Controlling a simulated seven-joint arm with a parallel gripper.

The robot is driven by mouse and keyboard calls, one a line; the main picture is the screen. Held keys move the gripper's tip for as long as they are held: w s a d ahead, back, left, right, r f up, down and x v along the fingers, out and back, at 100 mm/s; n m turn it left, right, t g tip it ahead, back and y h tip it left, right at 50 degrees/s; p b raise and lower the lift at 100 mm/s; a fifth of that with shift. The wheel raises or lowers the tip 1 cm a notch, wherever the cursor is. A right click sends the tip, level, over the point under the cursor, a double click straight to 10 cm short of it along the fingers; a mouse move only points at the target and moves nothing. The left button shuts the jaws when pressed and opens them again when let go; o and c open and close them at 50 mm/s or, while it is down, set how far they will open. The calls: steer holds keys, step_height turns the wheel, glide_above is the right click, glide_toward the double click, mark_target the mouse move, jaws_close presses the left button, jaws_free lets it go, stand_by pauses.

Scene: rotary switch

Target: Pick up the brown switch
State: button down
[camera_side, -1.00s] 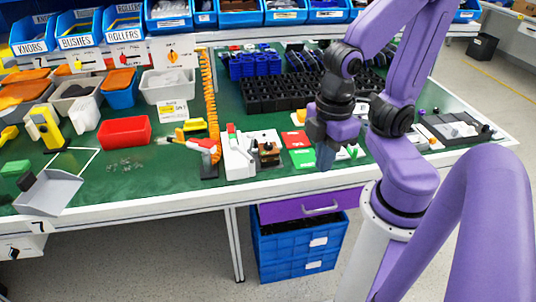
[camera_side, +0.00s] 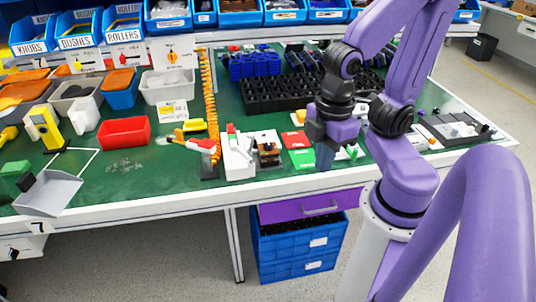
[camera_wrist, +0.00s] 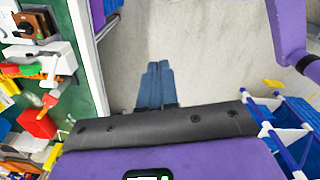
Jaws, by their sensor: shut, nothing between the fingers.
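The brown switch (camera_side: 268,155) sits on a white stand at the front of the green table, just right of a white-and-grey fixture. It also shows in the wrist view (camera_wrist: 36,25) at the upper left, as a brown block with a round dark knob. My gripper (camera_side: 325,157) is to the right of the switch, pointing down near the table's front edge and apart from it. In the wrist view my gripper (camera_wrist: 157,80) has its two blue fingers together with nothing between them, over the grey floor.
A white fixture with a red top (camera_side: 237,155) stands close left of the switch. Black trays (camera_side: 280,95) stand behind. A red bin (camera_side: 124,132) is farther left. Blue crates (camera_side: 295,245) stand below the table.

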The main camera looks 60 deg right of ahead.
steer(key=shift+c, duration=1.8)
jaws_free()
steer(key=n+t+h, duration=1)
steer(key=n+h, duration=0.1)
steer(key=n, duration=0.3)
glide_toward(270, 153)
steer(key=shift+x, duration=6.45)
